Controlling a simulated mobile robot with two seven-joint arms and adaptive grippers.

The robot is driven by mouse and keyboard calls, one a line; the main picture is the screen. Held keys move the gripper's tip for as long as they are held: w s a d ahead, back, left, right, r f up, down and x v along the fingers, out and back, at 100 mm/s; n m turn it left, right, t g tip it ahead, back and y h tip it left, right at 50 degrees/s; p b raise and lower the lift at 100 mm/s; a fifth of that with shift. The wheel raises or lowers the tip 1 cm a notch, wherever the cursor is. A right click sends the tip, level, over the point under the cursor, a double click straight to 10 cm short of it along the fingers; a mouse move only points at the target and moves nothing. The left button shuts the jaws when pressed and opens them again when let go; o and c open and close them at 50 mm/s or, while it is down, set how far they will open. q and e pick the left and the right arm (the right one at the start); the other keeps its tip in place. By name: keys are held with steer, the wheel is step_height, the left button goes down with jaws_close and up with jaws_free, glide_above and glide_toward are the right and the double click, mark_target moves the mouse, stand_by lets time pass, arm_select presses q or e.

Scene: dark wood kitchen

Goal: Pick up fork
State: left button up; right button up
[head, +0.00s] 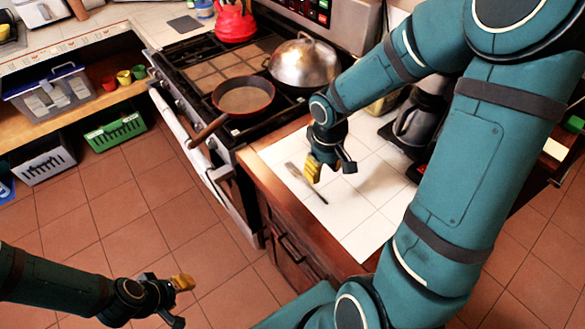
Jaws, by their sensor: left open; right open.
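A slim utensil, seemingly the fork (306,184), lies flat and slanted on the white tiled counter (365,225). Its far end is pale grey and its near end is dark; tines are too small to make out. My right gripper (330,168) hangs over the counter just right of the fork, open and empty, with a yellow pad on its left finger. Contact with the fork does not show. My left gripper (180,303) is open and empty over the floor at the lower left, far from the fork.
A stove (210,70) left of the counter holds a frying pan (243,96), a domed lid (303,62) and a red kettle (235,24). A coffee maker (416,122) stands at the counter's right. The tiles around the fork are clear. Open floor (120,205) lies at left.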

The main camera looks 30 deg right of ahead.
mark_target(320, 197)
steer(key=f, duration=0.2)
steer(key=f+b, duration=0.1)
steer(key=f, duration=0.5)
steer(key=shift+s+b, duration=0.25)
steer(key=shift+b, duration=0.15)
steer(key=f, duration=0.3)
steer(key=f+b, duration=0.1)
steer(key=shift+w+d+f, duration=0.15)
steer(key=shift+w+f, duration=0.1)
steer(key=shift+w, duration=0.05)
arm_select(q)
steer(key=f, duration=0.1)
steer(key=s+f, duration=0.1)
steer(key=f, duration=0.1)
steer(key=shift+s+d+f, duration=0.1)
steer(key=shift+s, duration=0.05)
arm_select(e)
jaws_close()
